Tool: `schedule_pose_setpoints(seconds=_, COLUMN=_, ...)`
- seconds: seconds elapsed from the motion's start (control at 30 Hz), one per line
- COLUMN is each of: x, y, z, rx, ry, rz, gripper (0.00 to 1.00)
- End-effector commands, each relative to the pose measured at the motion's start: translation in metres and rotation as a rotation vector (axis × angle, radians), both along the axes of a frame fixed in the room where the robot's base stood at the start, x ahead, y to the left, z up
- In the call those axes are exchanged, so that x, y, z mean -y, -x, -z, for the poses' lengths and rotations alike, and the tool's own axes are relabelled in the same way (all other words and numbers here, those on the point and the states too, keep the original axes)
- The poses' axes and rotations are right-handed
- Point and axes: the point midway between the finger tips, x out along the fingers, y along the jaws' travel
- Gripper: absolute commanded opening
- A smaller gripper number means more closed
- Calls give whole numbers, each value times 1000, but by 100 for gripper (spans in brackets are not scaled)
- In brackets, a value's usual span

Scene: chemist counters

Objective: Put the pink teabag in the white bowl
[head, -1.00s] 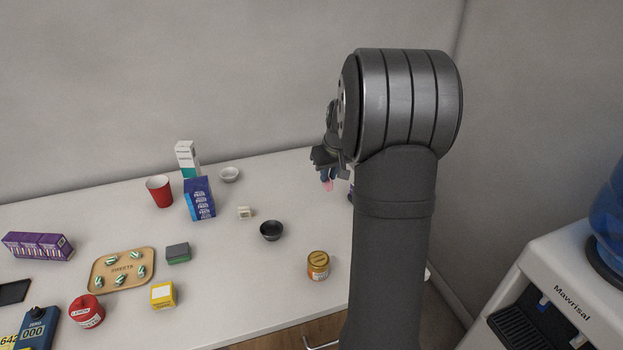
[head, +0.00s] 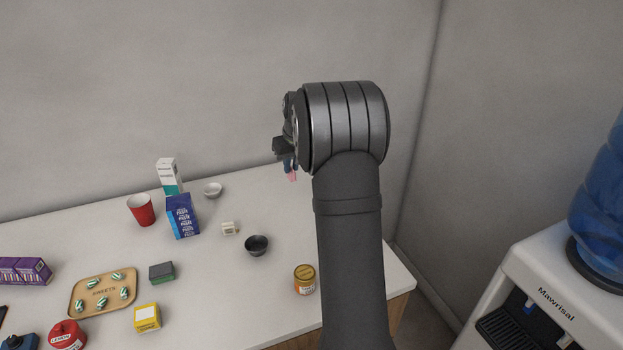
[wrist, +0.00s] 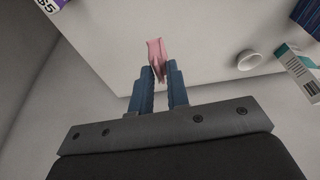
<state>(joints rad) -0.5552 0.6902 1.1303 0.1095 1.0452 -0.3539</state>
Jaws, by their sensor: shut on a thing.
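The pink teabag (wrist: 156,52) is held between the fingertips of my gripper (wrist: 161,76) in the wrist view. In the head view a bit of the teabag (head: 292,176) hangs below my gripper (head: 288,164), in the air above the far part of the counter. The white bowl (head: 212,190) stands at the back of the counter, left of my gripper and apart from it. It also shows in the wrist view (wrist: 249,61), to the right of the teabag. I see nothing in the bowl.
Left of the bowl are a white and teal carton (head: 168,178), a blue box (head: 183,217) and a red cup (head: 141,210). A small white item (head: 230,229), a black bowl (head: 257,246) and an orange-labelled jar (head: 305,279) stand nearer. A purple box (wrist: 50,4) shows in the wrist view.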

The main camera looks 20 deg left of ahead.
Motion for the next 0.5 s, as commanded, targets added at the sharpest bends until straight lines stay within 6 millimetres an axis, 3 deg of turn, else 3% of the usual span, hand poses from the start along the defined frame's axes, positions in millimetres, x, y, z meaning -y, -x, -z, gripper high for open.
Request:
schedule_pose_setpoints(seconds=0.03, x=-21, y=-5, z=0, rx=0, ry=0, rz=-4, gripper=0)
schedule_pose_setpoints(seconds=0.23, x=-93, y=-15, z=-4, rx=-2, ry=4, rz=6, gripper=0)
schedule_pose_setpoints(seconds=0.5, x=-185, y=-6, z=-3, rx=1, ry=6, rz=30, gripper=0)
